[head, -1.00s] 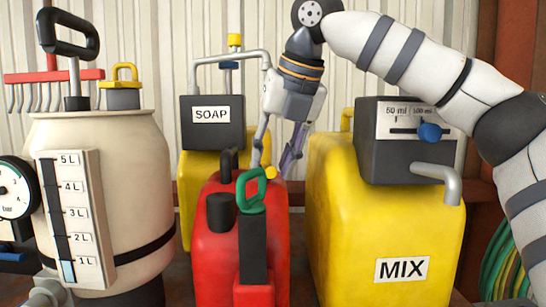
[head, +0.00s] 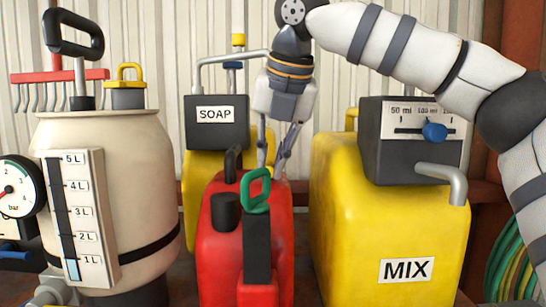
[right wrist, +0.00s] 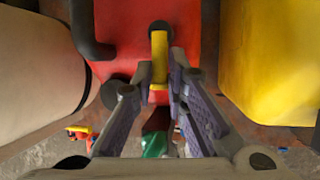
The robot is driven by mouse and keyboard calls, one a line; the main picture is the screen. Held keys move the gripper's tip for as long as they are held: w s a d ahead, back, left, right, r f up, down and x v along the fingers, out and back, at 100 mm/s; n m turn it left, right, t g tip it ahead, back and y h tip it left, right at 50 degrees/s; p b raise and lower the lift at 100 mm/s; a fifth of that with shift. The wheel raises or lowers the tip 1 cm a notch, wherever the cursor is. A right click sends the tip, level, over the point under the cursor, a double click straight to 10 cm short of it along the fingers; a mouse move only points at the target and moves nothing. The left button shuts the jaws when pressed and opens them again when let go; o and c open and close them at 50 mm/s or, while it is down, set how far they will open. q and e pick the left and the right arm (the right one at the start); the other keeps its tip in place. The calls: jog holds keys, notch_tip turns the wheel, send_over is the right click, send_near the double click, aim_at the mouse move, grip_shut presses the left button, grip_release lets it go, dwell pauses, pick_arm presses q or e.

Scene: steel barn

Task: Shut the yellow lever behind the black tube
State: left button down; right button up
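The yellow lever (right wrist: 159,62) shows in the right wrist view on top of the red can (head: 222,235), beside the bent black tube (right wrist: 85,28). In the head view the lever is hidden behind the green handle and my fingers. The black tube (head: 231,165) stands there at the can's back left. My right gripper (head: 271,170) points down over the can behind the green handle. In the right wrist view its fingers (right wrist: 160,75) lie close against both sides of the lever, with no clear gap. My left gripper is out of view.
A green handle (head: 257,190) on a black post stands at the can's front. A yellow MIX can (head: 335,220) is close on the right, a SOAP can (head: 195,165) behind, and a cream tank (head: 135,190) with a gauge on the left.

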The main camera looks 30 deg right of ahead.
jog(key=o, duration=0.4)
jog(key=shift+c, duration=0.2)
jog(key=v, duration=1.2)
jog(key=shift+f, duration=0.1)
